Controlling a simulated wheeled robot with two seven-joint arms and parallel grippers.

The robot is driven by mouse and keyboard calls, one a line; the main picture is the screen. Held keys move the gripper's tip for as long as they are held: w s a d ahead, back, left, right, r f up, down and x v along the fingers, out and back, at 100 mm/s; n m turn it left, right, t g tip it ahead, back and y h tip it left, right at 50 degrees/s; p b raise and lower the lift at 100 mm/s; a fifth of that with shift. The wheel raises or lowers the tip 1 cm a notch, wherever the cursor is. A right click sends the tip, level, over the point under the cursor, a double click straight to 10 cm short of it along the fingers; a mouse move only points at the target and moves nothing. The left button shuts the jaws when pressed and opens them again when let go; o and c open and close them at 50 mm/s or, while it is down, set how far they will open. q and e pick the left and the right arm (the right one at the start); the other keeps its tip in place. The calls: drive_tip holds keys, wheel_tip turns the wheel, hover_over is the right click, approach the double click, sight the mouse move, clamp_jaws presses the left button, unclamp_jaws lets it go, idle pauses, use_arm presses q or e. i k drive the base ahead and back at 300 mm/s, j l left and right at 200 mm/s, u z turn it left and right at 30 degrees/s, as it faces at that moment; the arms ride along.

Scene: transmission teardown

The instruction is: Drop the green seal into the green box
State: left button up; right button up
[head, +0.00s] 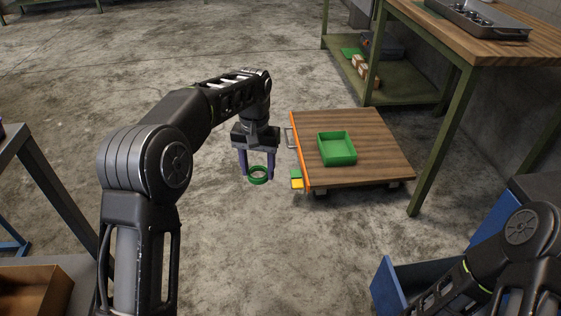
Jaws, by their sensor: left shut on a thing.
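The green seal (258,181) is a small green ring. My left gripper (257,172) is shut on it, with the ring between its two purple fingers, and holds it to the left of the low wooden cart. The green box (338,159) is an open, shallow tray. It stands on the wooden top of the cart (380,160), to the right of my left gripper and apart from it. The box looks empty. My right arm shows at the lower right, but its gripper is out of the picture.
The cart has an orange edge (301,150) and a handle on its left side. A workbench (480,35) with a metal tray and a lower shelf stands at the upper right. Blue drawers (386,284) are at the lower right. A brown bin (35,288) is at the lower left.

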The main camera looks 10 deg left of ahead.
sight(331, 152)
drive_tip(key=i+j, duration=0.35)
drive_tip(key=i, duration=0.2)
drive_tip(key=i+j, duration=0.35)
drive_tip(key=i, duration=0.25)
drive_tip(key=i+j, duration=0.35)
drive_tip(key=i, duration=0.2)
drive_tip(key=i+j, duration=0.35)
drive_tip(key=i, duration=0.2)
drive_tip(key=z, duration=2.2)
